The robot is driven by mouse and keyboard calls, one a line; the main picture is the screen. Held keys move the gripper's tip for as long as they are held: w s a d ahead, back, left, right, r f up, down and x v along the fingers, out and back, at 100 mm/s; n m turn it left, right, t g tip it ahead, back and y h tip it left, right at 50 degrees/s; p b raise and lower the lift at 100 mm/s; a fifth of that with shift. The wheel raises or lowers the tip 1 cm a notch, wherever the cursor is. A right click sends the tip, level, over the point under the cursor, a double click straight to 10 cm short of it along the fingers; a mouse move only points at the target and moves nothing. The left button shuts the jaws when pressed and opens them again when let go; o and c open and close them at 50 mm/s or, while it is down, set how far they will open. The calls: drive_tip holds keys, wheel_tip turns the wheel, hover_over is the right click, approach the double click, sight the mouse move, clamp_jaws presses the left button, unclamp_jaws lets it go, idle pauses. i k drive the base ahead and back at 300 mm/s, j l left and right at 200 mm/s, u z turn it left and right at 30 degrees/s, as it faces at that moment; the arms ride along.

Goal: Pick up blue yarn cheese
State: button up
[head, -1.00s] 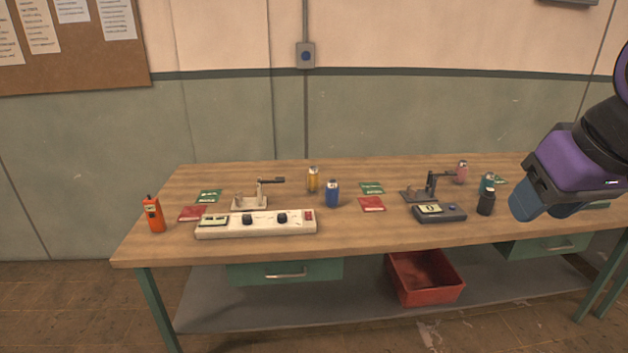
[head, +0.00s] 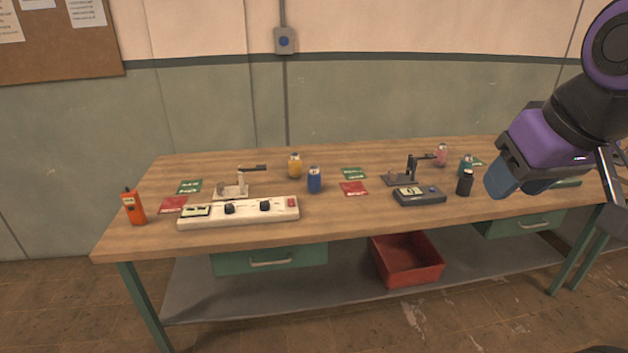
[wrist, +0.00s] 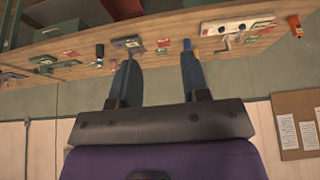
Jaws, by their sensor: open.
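The blue yarn cheese (head: 314,180) is a small upright blue cylinder with a pale top. It stands near the middle of the wooden bench (head: 345,216) in the head view, just behind the white control box. My gripper (head: 514,182) is at the right of the head view, well to the right of the blue yarn cheese and apart from it. In the wrist view, which looks upside down, the two blue fingers (wrist: 158,68) are spread with nothing between them.
A yellow cylinder (head: 294,165) stands close behind the blue one. The white control box (head: 240,212) lies in front, left. Red (head: 354,188) and green (head: 353,173) cards lie to the right. A dark meter (head: 419,196) and black bottle (head: 465,183) stand further right. A red bin (head: 407,262) sits below.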

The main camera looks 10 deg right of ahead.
sight(314, 175)
drive_tip(key=i+j, duration=0.25)
drive_tip(key=i, duration=0.2)
drive_tip(key=i+j, duration=0.2)
drive_tip(key=i, duration=0.25)
drive_tip(key=i+j, duration=0.25)
drive_tip(key=i, duration=0.2)
drive_tip(key=i+j, duration=0.2)
drive_tip(key=i, duration=0.2)
